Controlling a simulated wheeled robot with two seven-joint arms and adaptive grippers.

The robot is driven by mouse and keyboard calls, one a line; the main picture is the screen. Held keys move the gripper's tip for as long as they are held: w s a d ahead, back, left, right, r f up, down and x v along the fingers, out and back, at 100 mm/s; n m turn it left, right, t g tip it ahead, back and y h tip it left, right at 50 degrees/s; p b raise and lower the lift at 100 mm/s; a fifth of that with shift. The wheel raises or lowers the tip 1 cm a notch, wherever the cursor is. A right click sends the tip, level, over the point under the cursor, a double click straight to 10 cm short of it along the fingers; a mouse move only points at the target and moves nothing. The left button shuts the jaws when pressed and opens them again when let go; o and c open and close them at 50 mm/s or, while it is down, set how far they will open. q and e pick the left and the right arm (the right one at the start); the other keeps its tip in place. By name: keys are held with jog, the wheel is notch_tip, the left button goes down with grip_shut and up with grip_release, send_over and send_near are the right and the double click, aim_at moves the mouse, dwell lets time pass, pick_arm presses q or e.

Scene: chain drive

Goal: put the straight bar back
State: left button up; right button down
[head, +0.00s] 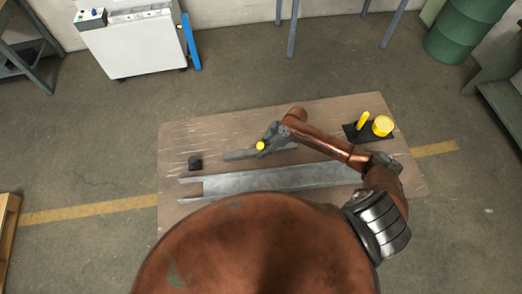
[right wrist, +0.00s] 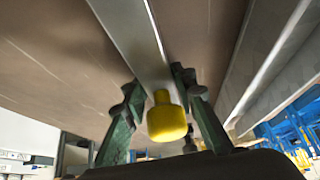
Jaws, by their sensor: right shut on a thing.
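The straight bar (head: 239,155) is a narrow grey strip with a yellow knob (head: 261,146). It is over the middle of the brown table, roughly along the wide grey channel. My right gripper (head: 268,142) is shut on it beside the knob. In the right wrist view, the bar (right wrist: 133,35) runs away between the two green fingers, with the yellow knob (right wrist: 167,120) between them. Whether the bar touches the table I cannot tell. My right arm hides part of the bar's right side. My left gripper is not in view.
The long grey channel (head: 270,180) lies along the table's (head: 180,135) near side. A small black block (head: 195,163) sits at the left. A black plate (head: 352,132) at the back right carries a yellow peg (head: 363,121) and a yellow cylinder (head: 383,126). The table's back left is clear.

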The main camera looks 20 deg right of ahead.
jog(key=shift+s+f+b, duration=0.1)
jog(key=shift+f+b, duration=0.2)
jog(key=shift+f, duration=0.1)
dwell(0.5)
